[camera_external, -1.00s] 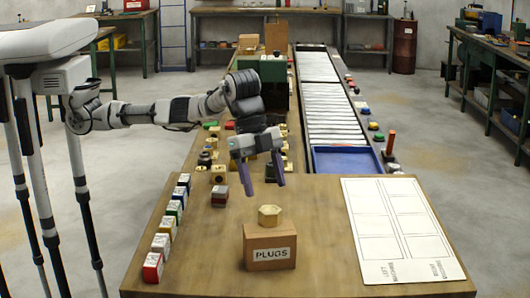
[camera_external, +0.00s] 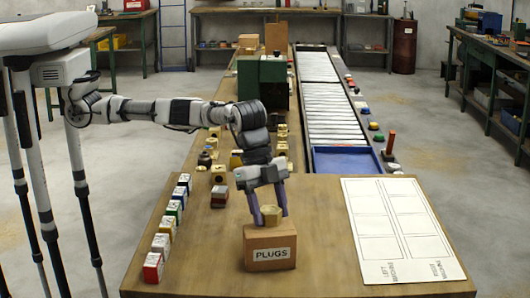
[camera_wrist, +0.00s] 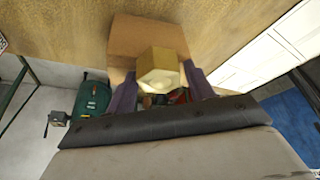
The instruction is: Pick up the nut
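The brass hexagonal nut (camera_external: 272,217) sits on top of the cardboard box labelled PLUGS (camera_external: 270,252) near the front of the wooden table. My gripper (camera_external: 271,213) points down with one purple finger on each side of the nut. The fingers are apart, and their tips reach down beside the nut. Contact on the right side is hard to tell. The box (camera_wrist: 135,35) shows behind the nut.
A row of coloured blocks (camera_external: 164,245) lines the table's left edge. A white marked sheet (camera_external: 400,230) lies at right. A blue tray (camera_external: 345,160) ends the roller conveyor (camera_external: 330,105).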

